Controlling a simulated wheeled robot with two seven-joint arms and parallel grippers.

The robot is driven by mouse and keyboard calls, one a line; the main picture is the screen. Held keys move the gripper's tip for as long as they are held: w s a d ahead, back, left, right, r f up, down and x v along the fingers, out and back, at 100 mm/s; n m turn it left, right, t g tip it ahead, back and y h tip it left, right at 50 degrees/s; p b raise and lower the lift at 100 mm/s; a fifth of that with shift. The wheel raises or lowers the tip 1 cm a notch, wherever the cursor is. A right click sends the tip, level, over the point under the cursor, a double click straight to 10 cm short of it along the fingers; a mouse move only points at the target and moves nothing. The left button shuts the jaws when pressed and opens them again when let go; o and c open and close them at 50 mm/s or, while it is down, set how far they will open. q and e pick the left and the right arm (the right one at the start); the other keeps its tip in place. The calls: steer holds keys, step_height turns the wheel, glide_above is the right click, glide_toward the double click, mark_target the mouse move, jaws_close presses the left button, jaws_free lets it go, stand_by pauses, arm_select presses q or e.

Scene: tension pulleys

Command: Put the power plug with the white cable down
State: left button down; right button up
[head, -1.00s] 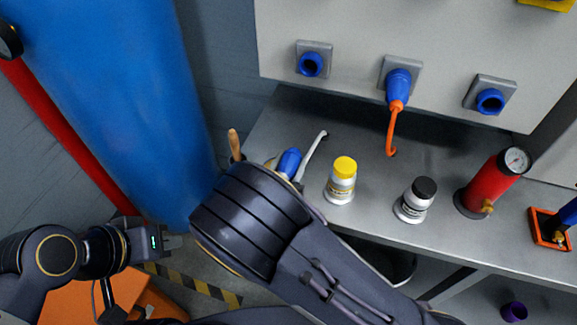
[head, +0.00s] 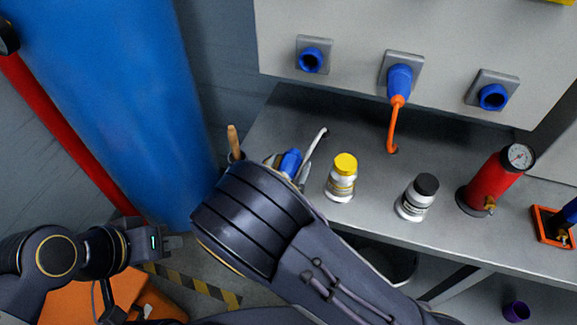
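The blue power plug with the white cable (head: 290,162) is at the left end of the grey metal shelf, at the fingers of my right gripper (head: 288,169). My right wrist hides its lower part and most of the gripper. One grey finger shows just right of the plug; whether it presses on the plug is not clear. The white cable (head: 316,143) runs from the plug up and right to the shelf top. My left gripper (head: 174,243) is at the lower left, away from the shelf and holding nothing visible; its finger gap is too small to read.
A yellow-capped bottle (head: 341,180) and a black-capped bottle (head: 417,198) stand right of the plug. Blue sockets (head: 312,60) are on the panel behind; the middle one holds a plug with an orange cable (head: 394,125). A red cylinder with a gauge (head: 490,185) stands further right.

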steer(key=shift+r, duration=0.2)
steer(key=shift+r+p, duration=0.45)
steer(key=shift+p, duration=0.25)
steer(key=b+v, duration=0.2)
steer(key=v, duration=1)
